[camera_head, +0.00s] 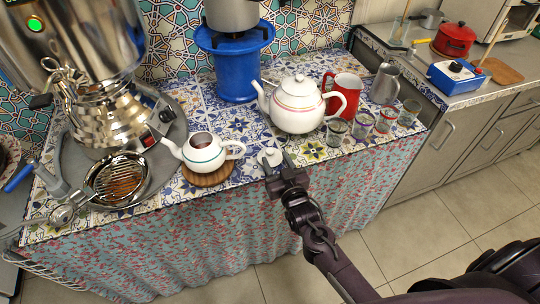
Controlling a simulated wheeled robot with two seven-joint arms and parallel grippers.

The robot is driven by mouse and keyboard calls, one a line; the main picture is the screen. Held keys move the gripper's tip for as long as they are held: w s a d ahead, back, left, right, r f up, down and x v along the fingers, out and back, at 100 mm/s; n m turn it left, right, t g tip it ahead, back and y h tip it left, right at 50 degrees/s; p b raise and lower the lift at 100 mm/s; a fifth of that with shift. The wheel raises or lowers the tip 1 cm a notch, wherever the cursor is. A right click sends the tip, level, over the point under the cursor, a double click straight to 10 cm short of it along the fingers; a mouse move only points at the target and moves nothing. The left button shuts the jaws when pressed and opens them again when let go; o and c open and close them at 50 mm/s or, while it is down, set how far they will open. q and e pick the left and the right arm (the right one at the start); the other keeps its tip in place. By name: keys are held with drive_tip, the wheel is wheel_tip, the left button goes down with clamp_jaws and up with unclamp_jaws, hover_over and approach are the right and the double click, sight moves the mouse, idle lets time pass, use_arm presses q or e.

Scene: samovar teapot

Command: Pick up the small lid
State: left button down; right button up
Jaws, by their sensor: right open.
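The small lid (272,156) is white with a knob and sits on the patterned tiles near the front edge of the table. My right gripper (278,164) is open, with its fingertips right by the lid on its near side. The fingers partly cover the lid, and I cannot tell whether they touch it. A small white teapot (203,152) without a lid stands on a round wooden coaster (209,178) to the left; its dark round opening shows. My left gripper is not in view.
A larger white teapot (297,105) with its lid on stands behind the small lid. A red pitcher (345,94), a metal jug (384,84) and several glasses (362,125) stand to the right. A strainer (118,181) and a big samovar (105,110) fill the left.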

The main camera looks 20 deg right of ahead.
sight(271, 154)
drive_tip(key=w, duration=0.4)
drive_tip(key=shift+w+a+f, duration=0.25)
drive_tip(key=shift+w+a, duration=0.1)
drive_tip(key=shift+a, duration=0.05)
drive_tip(key=shift+s, duration=0.1)
clamp_jaws()
